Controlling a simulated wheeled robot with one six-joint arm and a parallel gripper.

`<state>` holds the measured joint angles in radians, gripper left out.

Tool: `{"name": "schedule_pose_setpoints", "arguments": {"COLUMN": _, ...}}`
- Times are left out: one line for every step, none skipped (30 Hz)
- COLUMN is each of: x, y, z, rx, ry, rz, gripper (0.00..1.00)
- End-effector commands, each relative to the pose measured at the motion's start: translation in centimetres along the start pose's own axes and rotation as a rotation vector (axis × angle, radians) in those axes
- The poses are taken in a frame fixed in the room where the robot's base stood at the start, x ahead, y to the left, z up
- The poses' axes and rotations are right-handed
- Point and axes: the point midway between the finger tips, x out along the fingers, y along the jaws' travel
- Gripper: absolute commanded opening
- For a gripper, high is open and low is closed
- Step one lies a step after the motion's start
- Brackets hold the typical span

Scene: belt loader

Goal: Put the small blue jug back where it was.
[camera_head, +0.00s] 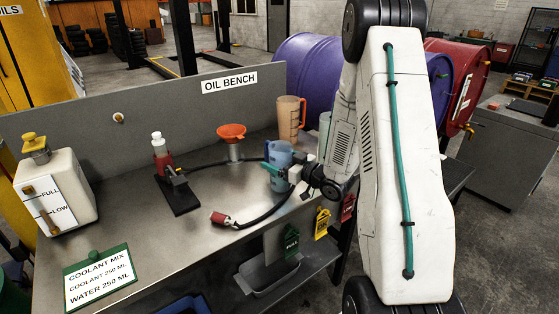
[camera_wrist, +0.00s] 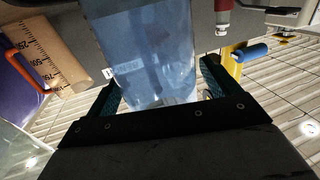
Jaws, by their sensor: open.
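The small blue jug (camera_head: 279,154) stands on the grey oil bench (camera_head: 215,215), in front of a tan measuring jug (camera_head: 290,117). In the wrist view the translucent blue jug (camera_wrist: 150,50) fills the space between my two fingers, its lower end close to the palm. My gripper (camera_head: 285,172) is at the jug with a teal finger visible in front of it. The jaws are open around the jug; whether either finger touches it I cannot tell. The jug's far side and part of its base are hidden.
An orange funnel (camera_head: 231,131) and a red pump bottle (camera_head: 162,160) on a black base stand left. A black hose with a red end (camera_head: 222,218) lies in front. A white tank (camera_head: 58,190) stands far left. A pale clear jug (camera_head: 324,128) is close on the right.

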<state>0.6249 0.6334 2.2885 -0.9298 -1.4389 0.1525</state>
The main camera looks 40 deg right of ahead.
Motion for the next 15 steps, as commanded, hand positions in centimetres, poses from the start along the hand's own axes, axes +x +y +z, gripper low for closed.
{"name": "schedule_pose_setpoints", "arguments": {"x": 0.0, "y": 0.0, "z": -0.2, "rx": -0.001, "ry": 0.001, "rz": 0.000, "gripper": 0.88}}
{"name": "schedule_pose_setpoints", "arguments": {"x": -0.2, "y": 0.0, "z": -0.2, "rx": 0.000, "ry": 0.000, "rz": 0.001, "gripper": 0.88}}
{"name": "schedule_pose_setpoints", "arguments": {"x": -0.7, "y": 0.1, "z": -0.2, "rx": 0.000, "ry": -0.001, "rz": 0.002, "gripper": 0.88}}
{"name": "schedule_pose_setpoints", "arguments": {"x": -1.1, "y": 0.1, "z": -0.2, "rx": 0.000, "ry": 0.000, "rz": 0.002, "gripper": 0.88}}
{"name": "schedule_pose_setpoints", "arguments": {"x": -1.5, "y": 0.1, "z": -0.2, "rx": 0.000, "ry": 0.000, "rz": 0.003, "gripper": 0.88}}
{"name": "schedule_pose_setpoints", "arguments": {"x": -2.3, "y": 0.1, "z": -0.2, "rx": 0.001, "ry": 0.000, "rz": 0.004, "gripper": 0.88}}
{"name": "schedule_pose_setpoints", "arguments": {"x": -2.9, "y": 0.1, "z": -0.2, "rx": 0.001, "ry": -0.001, "rz": 0.004, "gripper": 0.88}}
{"name": "schedule_pose_setpoints", "arguments": {"x": -3.5, "y": 0.1, "z": -0.2, "rx": 0.001, "ry": -0.001, "rz": 0.005, "gripper": 0.88}}
{"name": "schedule_pose_setpoints", "arguments": {"x": -4.5, "y": 0.2, "z": -0.2, "rx": 0.002, "ry": -0.001, "rz": 0.005, "gripper": 0.88}}
{"name": "schedule_pose_setpoints", "arguments": {"x": -5.2, "y": 0.2, "z": -0.2, "rx": 0.001, "ry": 0.000, "rz": 0.006, "gripper": 0.88}}
{"name": "schedule_pose_setpoints", "arguments": {"x": -5.8, "y": 0.2, "z": -0.2, "rx": 0.001, "ry": 0.000, "rz": 0.006, "gripper": 0.88}}
{"name": "schedule_pose_setpoints", "arguments": {"x": -6.7, "y": 0.1, "z": -0.2, "rx": 0.001, "ry": -0.001, "rz": 0.006, "gripper": 0.88}}
{"name": "schedule_pose_setpoints", "arguments": {"x": -7.4, "y": 0.2, "z": -0.2, "rx": 0.001, "ry": -0.001, "rz": 0.005, "gripper": 0.88}}
{"name": "schedule_pose_setpoints", "arguments": {"x": -8.0, "y": 0.2, "z": -0.2, "rx": 0.001, "ry": -0.001, "rz": 0.005, "gripper": 0.88}}
{"name": "schedule_pose_setpoints", "arguments": {"x": -8.7, "y": 0.1, "z": -0.2, "rx": 0.001, "ry": -0.001, "rz": 0.005, "gripper": 0.88}}
